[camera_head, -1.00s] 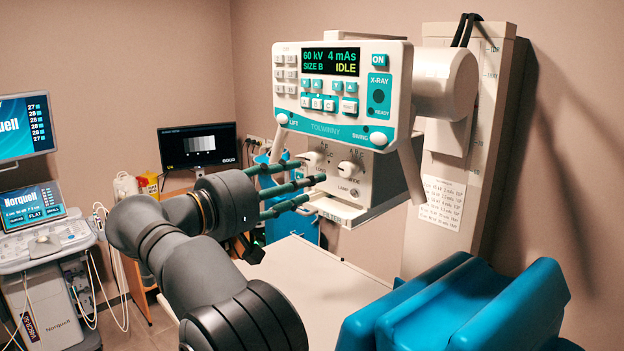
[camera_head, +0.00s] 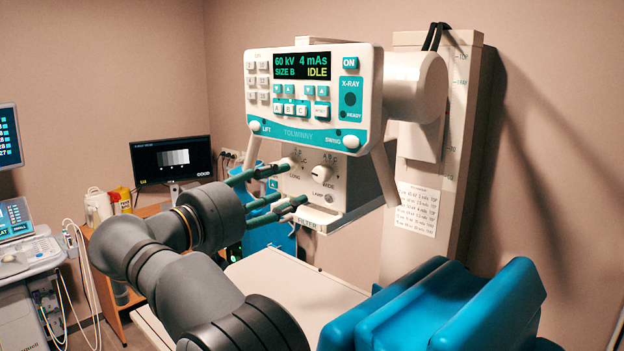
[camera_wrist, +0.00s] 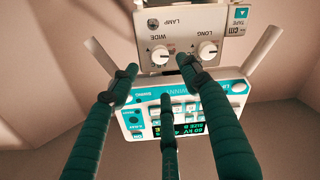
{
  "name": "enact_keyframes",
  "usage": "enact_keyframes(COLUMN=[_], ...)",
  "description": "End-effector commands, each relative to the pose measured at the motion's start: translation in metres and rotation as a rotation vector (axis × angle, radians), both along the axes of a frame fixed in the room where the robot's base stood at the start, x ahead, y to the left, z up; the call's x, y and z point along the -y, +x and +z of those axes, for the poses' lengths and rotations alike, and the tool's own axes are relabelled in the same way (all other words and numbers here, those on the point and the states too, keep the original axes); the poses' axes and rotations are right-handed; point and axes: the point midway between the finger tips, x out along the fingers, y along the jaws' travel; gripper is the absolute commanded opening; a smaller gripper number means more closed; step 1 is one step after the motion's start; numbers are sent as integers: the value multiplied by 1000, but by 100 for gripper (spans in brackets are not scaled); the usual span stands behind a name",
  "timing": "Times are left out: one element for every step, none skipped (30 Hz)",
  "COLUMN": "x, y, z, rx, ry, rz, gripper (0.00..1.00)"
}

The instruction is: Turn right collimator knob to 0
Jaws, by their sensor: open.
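The right collimator knob (camera_head: 322,173), marked WIDE, is a round white knob on the front of the collimator box (camera_head: 352,192). In the wrist view it is upside down, and the WIDE knob (camera_wrist: 160,55) is at the left. I cannot read its setting. The LONG knob (camera_head: 291,163) is beside it, and shows at the right in the wrist view (camera_wrist: 207,51). My gripper (camera_head: 284,187) has dark green fingers spread open and empty. Its tips are in front of the box, lower left of the WIDE knob, with no visible contact. The wrist view also shows the spread fingers (camera_wrist: 162,80).
The control panel (camera_head: 312,100) hangs above the knobs and reads IDLE. A ledge marked FILTER (camera_head: 318,222) juts out below them. The pale table (camera_head: 290,285) and a blue padded support (camera_head: 440,310) are below. A monitor (camera_head: 172,158) stands behind left.

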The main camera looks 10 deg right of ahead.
Motion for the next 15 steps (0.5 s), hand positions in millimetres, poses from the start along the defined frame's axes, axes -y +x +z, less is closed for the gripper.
enact_keyframes(x=[6,10,15,20,24,30,35,39,45,48,53,57,60,63,67], y=[3,6,10,14,17,22,26,29,34,38,41,45,48,50,53], z=[2,3,3,4,4,5,4,4,5,5,4,4,4,4,3], rx=[1,1,0,-1,-1,-2,-3,-3,-3,-3,-4,-4,-3,-2,-3], ry=[2,1,1,0,-1,-1,-1,0,-1,-2,-2,-2,-1,0,-2], rz=[-4,-5,-6,-6,-5,-6,-6,-5,-5,-4,-5,-3,-3,-3,-3], gripper=[47,47,47,47,47,47,47,47,47,47,47,47,47,47,47])
